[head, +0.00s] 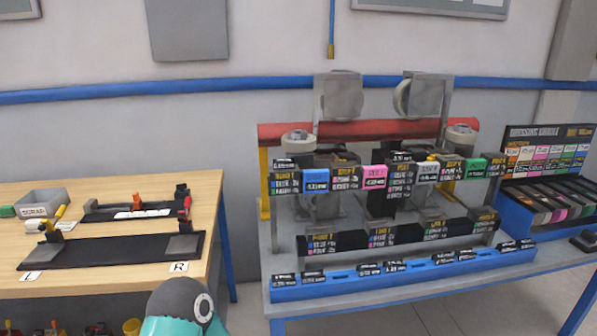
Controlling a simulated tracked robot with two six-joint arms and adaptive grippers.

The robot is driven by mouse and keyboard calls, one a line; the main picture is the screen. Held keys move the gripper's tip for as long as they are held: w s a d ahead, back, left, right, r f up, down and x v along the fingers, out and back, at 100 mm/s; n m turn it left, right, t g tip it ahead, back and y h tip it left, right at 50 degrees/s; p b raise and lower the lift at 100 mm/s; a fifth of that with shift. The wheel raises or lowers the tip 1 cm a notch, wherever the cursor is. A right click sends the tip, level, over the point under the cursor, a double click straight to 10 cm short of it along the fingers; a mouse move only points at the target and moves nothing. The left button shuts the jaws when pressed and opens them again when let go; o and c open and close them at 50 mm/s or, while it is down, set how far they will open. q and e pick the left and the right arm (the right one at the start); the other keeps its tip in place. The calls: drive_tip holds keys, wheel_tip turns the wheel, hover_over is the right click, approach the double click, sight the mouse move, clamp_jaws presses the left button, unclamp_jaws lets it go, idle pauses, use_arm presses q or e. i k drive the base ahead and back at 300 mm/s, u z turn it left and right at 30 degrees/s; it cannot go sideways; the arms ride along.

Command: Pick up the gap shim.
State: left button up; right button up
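I cannot make out for certain which thing is the gap shim. A blue rack (520,218) at the right edge has several slots with coloured strips, under a dark sign board (547,134) with rows of coloured labels; its lettering is too small to read. A small dark block (584,242) lies in front of this rack, partly cut off by the picture edge. Neither of my grippers shows. Only a teal and dark rounded part of my own arm shows at the bottom, left of centre.
A wooden table (110,244) at left carries dark fixtures with clamps (110,252), a grey SCRAP bin (42,203) and L and R labels. A grey bench (500,266) at right carries a wheeled assembly with a red beam (375,130), and a blue labelled strip (400,276) along its front.

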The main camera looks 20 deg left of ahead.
sight(279, 163)
drive_tip(key=u, duration=0.15)
drive_tip(key=i, duration=0.9)
drive_tip(key=z, duration=0.05)
